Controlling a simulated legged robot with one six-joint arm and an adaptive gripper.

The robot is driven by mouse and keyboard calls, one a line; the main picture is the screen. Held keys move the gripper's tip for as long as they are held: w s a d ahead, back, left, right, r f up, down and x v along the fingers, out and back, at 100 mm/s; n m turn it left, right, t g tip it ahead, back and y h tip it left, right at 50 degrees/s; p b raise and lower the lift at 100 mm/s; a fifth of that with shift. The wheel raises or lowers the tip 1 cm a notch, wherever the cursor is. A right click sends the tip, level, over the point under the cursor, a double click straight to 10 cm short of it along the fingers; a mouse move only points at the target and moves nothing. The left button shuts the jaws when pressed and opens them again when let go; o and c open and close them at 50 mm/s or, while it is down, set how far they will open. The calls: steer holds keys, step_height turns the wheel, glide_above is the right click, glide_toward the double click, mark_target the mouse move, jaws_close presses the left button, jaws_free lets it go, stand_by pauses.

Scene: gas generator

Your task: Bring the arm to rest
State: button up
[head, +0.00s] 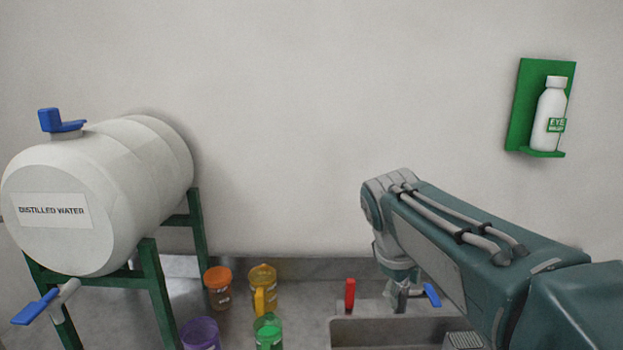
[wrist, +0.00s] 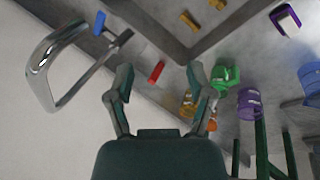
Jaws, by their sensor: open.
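My gripper (wrist: 160,78) is open and empty in the wrist view, its two fingers spread apart. A red upright object (wrist: 156,72) shows in the gap between them, with no visible contact. In the head view my teal and grey arm reaches in from the right and bends down at its far end above the sink. My gripper cannot be made out there.
A distilled water tank (head: 92,200) stands on a green frame (head: 158,290) at left. Orange (head: 218,288), yellow (head: 263,280), purple (head: 201,334) and green (head: 268,332) containers stand left of the sink (head: 375,325). A chrome faucet (wrist: 42,68) and eyewash bottle (head: 549,115) also show.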

steer(key=s+f+m+t+y, duration=0.1)
steer(key=s+f+m, duration=0.2)
steer(key=s, duration=0.6)
steer(key=s+f+m+t+y, duration=0.1)
steer(key=s+f+m, duration=0.3)
steer(key=s, duration=0.5)
steer(key=shift+s+f+m+t+y, duration=0.2)
steer(key=shift+f+m+t+y, duration=0.1)
steer(key=shift+f+t+y, duration=0.1)
steer(key=shift+d+r, duration=0.1)
stand_by(0.7)
